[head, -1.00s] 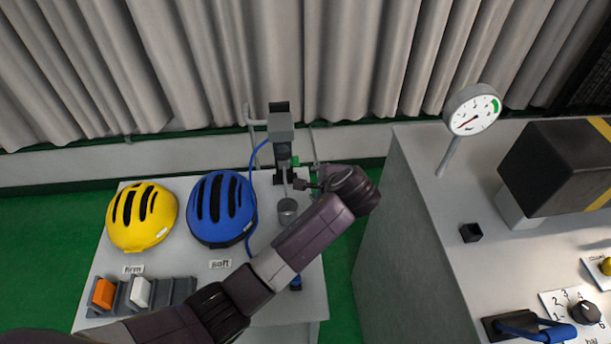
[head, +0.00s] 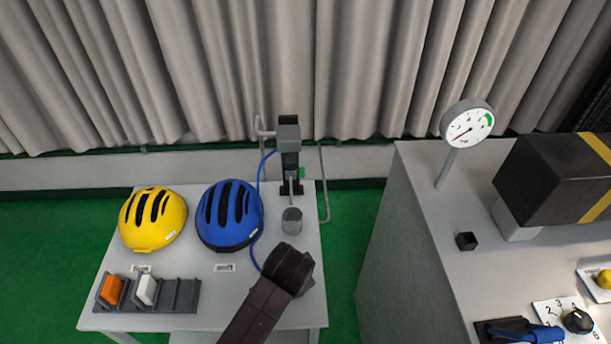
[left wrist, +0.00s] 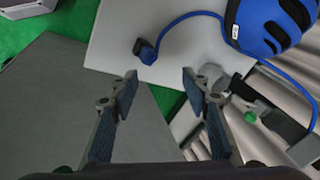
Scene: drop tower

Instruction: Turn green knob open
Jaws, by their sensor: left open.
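The green knob (head: 301,172) is a small green piece on the right side of a dark grey upright fixture (head: 289,150) at the back of the light grey table. It also shows in the left wrist view (left wrist: 250,117), to the right of my fingers and apart from them. How it is turned is too small to tell. My left gripper (left wrist: 160,92) is open with nothing between its fingers. In the head view my left arm's dark wrist (head: 288,268) is over the table's front right, and its fingers are hidden. My right gripper is not in view.
A grey cylinder (head: 292,220) stands before the fixture. A blue hose (head: 258,190) runs beside the blue helmet (head: 229,214); a yellow helmet (head: 153,219) is further left. Orange (head: 111,289) and white (head: 147,289) blocks sit in a rack. A gauge (head: 467,124) stands on the right-hand cabinet.

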